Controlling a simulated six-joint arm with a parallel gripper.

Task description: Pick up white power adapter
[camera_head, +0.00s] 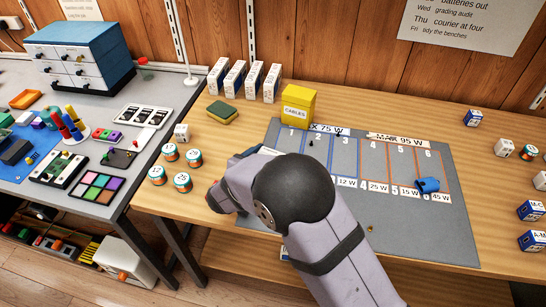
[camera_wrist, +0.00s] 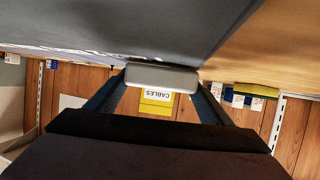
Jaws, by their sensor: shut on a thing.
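The white power adapter (camera_wrist: 162,75) shows in the wrist view as a pale block between the fingertips. My gripper (camera_wrist: 160,84) is shut on it, with one dark finger on each side. In the head view my arm hides most of the gripper; it is over the left part of the grey mat (camera_head: 420,235). A small white piece shows past my wrist there, but I cannot tell whether it is the adapter. In the wrist view the picture is upside down, and the adapter is close to the mat surface; I cannot tell whether it touches.
A yellow CABLES box (camera_head: 296,108) stands behind the mat. A blue adapter-like thing (camera_head: 428,185) lies on the mat's right side. Several round tins (camera_head: 182,182) stand left of my arm, near a sponge (camera_head: 222,113). White boxes (camera_head: 236,78) line the back. The mat's right front is clear.

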